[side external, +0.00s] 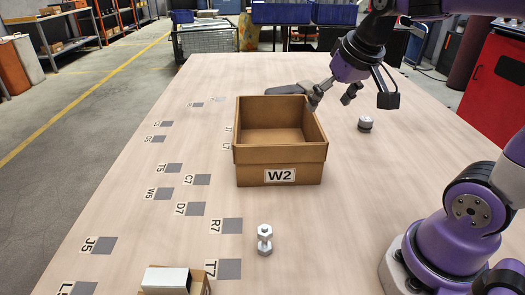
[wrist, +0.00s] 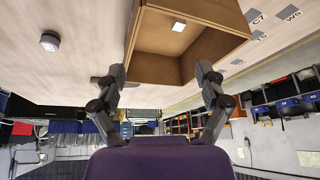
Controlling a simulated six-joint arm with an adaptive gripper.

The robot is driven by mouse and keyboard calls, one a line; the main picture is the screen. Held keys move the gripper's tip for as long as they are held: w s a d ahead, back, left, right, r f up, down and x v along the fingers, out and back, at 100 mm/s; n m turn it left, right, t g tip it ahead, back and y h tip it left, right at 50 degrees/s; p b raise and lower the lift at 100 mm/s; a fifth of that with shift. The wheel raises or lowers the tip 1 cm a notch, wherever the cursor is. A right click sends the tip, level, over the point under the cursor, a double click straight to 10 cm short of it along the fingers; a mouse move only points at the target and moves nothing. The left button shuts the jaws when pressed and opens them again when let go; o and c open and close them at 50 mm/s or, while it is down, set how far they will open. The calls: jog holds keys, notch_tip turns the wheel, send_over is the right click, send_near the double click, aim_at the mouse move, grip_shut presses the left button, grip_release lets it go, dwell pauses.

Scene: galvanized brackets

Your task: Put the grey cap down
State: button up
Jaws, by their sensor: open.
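A small round grey piece with a dark band (side external: 365,124), which looks like the grey cap, stands on the table right of the cardboard box W2 (side external: 279,153). It also shows at the upper left of the wrist view (wrist: 49,41). My gripper (side external: 333,98) is open at the box's far right corner, apart from the round piece. In the wrist view both fingers (wrist: 160,72) are spread with nothing between them, and the box (wrist: 198,53) opens ahead. A small pale square piece (wrist: 179,26) shows inside the box; I cannot tell what it is. The box's floor is partly hidden in the side view.
A silver bolt-like part (side external: 264,240) stands in front of the box. A small carton (side external: 200,284) with a pale top is at the near edge. A dark flat piece (side external: 287,89) lies behind the box. Labelled grey squares line the table's left; the right side is largely clear.

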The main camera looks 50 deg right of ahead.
jog(key=s+a+f+n+y, duration=0.1)
jog(key=s+a+f+n, duration=0.1)
jog(key=s+a+n, duration=0.2)
jog(key=s+a, duration=0.2)
jog(key=a, duration=0.1)
jog(key=shift+s+a+f+t+y, duration=0.2)
jog(key=shift+a+f+t+y, duration=0.1)
jog(key=shift+f, duration=0.1)
jog(key=shift+d, duration=0.1)
dwell(0.5)
